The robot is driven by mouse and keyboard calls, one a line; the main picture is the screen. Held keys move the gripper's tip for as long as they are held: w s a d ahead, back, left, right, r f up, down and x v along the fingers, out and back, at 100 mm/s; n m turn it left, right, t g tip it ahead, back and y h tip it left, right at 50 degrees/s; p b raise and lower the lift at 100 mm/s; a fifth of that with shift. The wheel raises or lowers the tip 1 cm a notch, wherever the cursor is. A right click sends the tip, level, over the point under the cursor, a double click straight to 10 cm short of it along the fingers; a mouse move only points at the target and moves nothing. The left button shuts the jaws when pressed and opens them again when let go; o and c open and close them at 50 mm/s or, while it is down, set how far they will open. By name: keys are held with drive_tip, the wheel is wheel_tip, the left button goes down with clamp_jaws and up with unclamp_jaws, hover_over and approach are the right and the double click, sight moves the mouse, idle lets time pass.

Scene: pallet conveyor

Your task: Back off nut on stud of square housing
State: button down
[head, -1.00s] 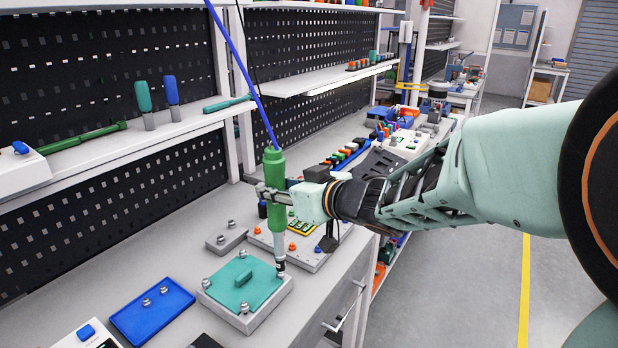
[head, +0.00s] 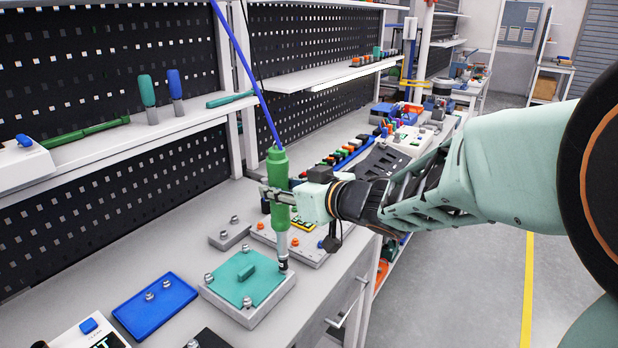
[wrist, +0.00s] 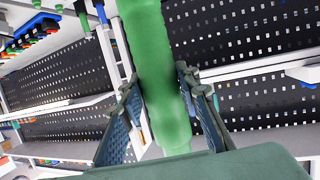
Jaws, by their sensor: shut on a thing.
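My gripper (head: 280,195) is shut on a green nutrunner (head: 278,170) that hangs from a blue cord. The wrist view also shows the green nutrunner (wrist: 158,75) between my two finger pads. It stands nearly upright, with its grey socket end over the right corner of the square housing (head: 258,312). The housing is a grey block with a teal top and studs with nuts at its corners. The socket hides the stud and nut at that corner. The other nuts, such as the left one (head: 208,278) and the front one (head: 247,302), are in plain view.
A blue plate (head: 155,312) with two studs lies left of the housing. A small grey block (head: 229,235) and a grey plate with orange knobs (head: 318,258) lie behind it. A shelf (head: 130,140) with green and blue tools runs along the left.

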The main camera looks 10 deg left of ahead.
sight(282, 155)
drive_tip(key=shift+s+d+f, duration=0.15)
drive_tip(key=shift+f, duration=0.4)
idle(1.4)
idle(0.4)
wheel_tip(282, 155, up, 8)
drive_tip(key=p, duration=0.8)
drive_tip(key=shift+r, duration=0.25)
